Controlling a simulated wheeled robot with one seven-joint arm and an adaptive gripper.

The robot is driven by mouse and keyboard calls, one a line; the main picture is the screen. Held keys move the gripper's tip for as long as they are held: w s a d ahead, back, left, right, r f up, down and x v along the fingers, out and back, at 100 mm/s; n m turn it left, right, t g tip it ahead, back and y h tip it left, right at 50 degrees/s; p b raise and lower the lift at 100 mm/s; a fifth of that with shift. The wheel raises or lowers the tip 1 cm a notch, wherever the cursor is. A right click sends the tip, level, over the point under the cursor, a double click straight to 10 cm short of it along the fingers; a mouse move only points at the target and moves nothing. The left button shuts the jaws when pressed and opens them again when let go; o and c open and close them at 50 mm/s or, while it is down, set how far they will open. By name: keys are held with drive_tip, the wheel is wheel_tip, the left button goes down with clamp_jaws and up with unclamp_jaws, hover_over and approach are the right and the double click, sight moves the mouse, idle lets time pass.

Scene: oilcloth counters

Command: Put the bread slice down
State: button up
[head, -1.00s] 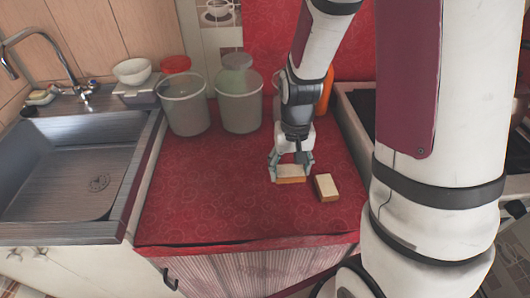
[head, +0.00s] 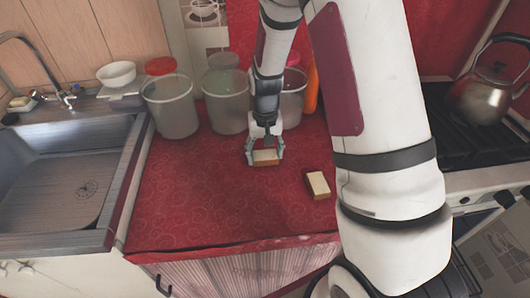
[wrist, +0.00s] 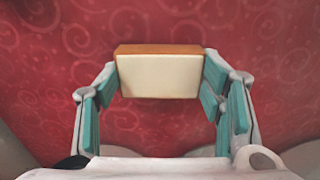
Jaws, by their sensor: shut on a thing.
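My gripper (head: 265,156) is shut on a bread slice (head: 265,158), which has a pale face and a brown crust. In the wrist view the bread slice (wrist: 158,76) sits between the fingertips, with red oilcloth behind it. I cannot tell whether it touches the counter (head: 225,205) or hangs just above it. A second, similar slice (head: 318,185) lies on the counter to the right of my gripper, apart from it.
Several translucent containers, one at the left (head: 172,105), stand along the back of the counter, with an orange bottle (head: 311,88). A sink (head: 70,180) is at the left. A stove with a kettle (head: 490,95) is at the right. The front left of the counter is clear.

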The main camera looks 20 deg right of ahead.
drive_tip(key=shift+f, duration=0.15)
drive_tip(key=o, duration=0.9)
